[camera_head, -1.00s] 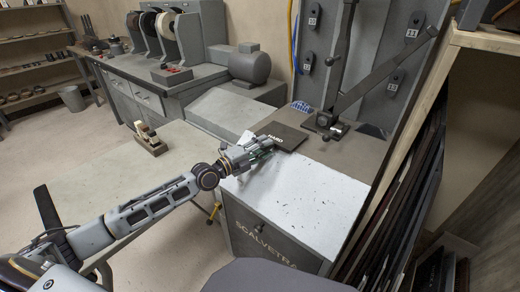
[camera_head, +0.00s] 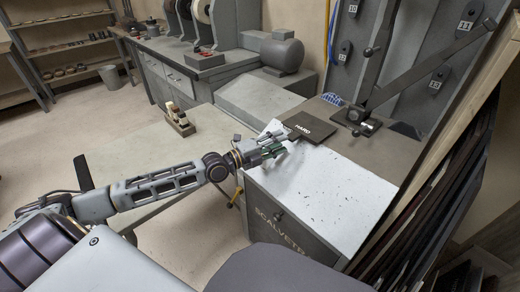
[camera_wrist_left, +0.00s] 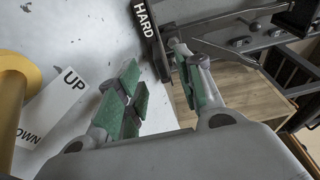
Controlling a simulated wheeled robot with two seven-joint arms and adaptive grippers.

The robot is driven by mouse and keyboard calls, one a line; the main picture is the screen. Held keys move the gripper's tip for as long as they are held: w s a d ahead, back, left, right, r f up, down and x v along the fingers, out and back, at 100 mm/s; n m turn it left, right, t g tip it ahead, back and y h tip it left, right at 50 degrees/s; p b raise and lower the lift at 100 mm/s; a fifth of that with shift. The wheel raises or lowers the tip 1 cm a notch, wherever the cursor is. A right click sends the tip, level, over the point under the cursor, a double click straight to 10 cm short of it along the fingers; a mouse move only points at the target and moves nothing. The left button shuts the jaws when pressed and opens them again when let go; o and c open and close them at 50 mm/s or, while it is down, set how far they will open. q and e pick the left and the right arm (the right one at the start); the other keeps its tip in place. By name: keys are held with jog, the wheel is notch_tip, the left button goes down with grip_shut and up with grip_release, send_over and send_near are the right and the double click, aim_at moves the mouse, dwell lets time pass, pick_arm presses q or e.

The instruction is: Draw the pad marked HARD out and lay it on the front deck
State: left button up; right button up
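The dark pad marked HARD (camera_head: 309,127) lies by the border between the brown rear deck (camera_head: 365,152) and the pale front deck (camera_head: 325,195). The wrist view shows its lettered edge (camera_wrist_left: 147,30). My left gripper (camera_head: 280,147) is over the front deck's far left part, just left of and nearer than the pad. In the wrist view its green-lined fingers (camera_wrist_left: 163,85) are apart, with the pad's end near the gap between their tips. Whether they touch it I cannot tell. My right gripper is not in view.
A lever press (camera_head: 362,115) stands behind the pad. A white UP/DOWN label (camera_wrist_left: 60,100) is beside the left gripper. Dark sheets (camera_head: 425,205) stand upright right of the deck. The front deck's middle is clear apart from small dark specks.

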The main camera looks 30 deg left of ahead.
pick_arm(q)
jog(key=v, duration=0.6)
jog(key=shift+a, duration=0.5)
dwell(0.5)
jog(key=shift+s+r, duration=0.15)
jog(key=shift+s, duration=0.05)
